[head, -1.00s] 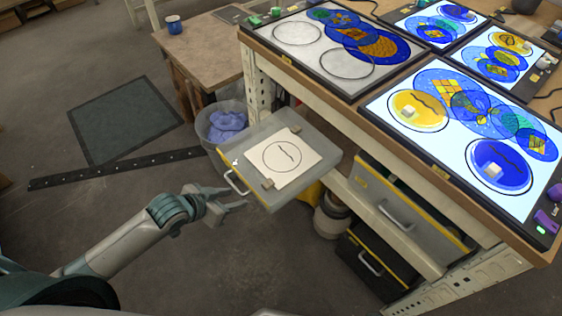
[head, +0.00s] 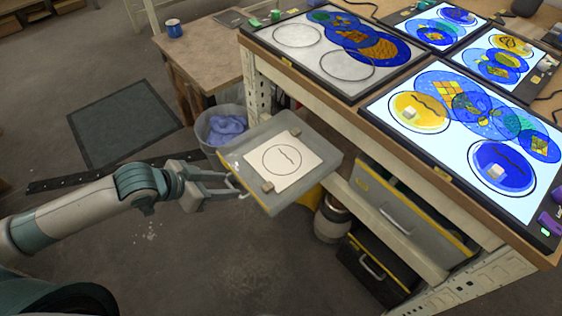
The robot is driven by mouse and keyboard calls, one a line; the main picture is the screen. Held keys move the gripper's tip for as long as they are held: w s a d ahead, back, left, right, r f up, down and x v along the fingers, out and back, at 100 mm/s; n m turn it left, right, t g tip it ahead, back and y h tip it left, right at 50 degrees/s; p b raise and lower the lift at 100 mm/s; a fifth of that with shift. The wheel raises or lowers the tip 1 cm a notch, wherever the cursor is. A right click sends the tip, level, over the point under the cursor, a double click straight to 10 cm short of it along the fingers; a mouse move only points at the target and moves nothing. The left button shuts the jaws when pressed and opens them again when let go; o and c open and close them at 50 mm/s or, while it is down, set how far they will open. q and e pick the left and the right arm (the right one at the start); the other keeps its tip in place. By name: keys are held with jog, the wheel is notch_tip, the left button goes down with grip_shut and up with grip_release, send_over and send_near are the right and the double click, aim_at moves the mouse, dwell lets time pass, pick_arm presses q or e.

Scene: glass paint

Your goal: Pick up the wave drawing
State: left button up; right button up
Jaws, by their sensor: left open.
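The wave drawing (head: 281,159) is a white sheet with a circle and a wavy line in it. It lies in the open grey drawer (head: 238,158), with a small block on its upper right edge and another on its lower left edge. My left gripper (head: 238,186) is open and empty, at the drawer's front left side by its handle. Its fingertips are close to the handle; I cannot tell whether they touch it. My right gripper is out of view.
A workbench with lit panels (head: 470,130) of coloured glass discs stands at the right. Other drawers (head: 400,215) are below it. A bucket with blue cloth (head: 225,128) stands behind the open drawer. A wooden table (head: 205,55) holds a blue mug (head: 174,28).

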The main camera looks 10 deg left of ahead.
pick_arm(q)
send_near(267, 187)
jog(key=w+f, duration=0.1)
jog(key=w, duration=0.1)
jog(key=shift+d+f, duration=0.5)
jog(key=shift+d, duration=0.05)
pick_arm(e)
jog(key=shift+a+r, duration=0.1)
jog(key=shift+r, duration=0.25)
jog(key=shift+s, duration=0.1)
pick_arm(q)
jog(key=shift+w+d+f, duration=0.3)
jog(key=shift+d+f, duration=0.05)
jog(key=shift+f, duration=0.15)
jog(key=x, duration=0.3)
jog(key=shift+d, duration=0.1)
jog(key=shift+w+d+f, duration=0.15)
jog(key=shift+w+f, duration=0.05)
jog(key=shift+f, duration=0.1)
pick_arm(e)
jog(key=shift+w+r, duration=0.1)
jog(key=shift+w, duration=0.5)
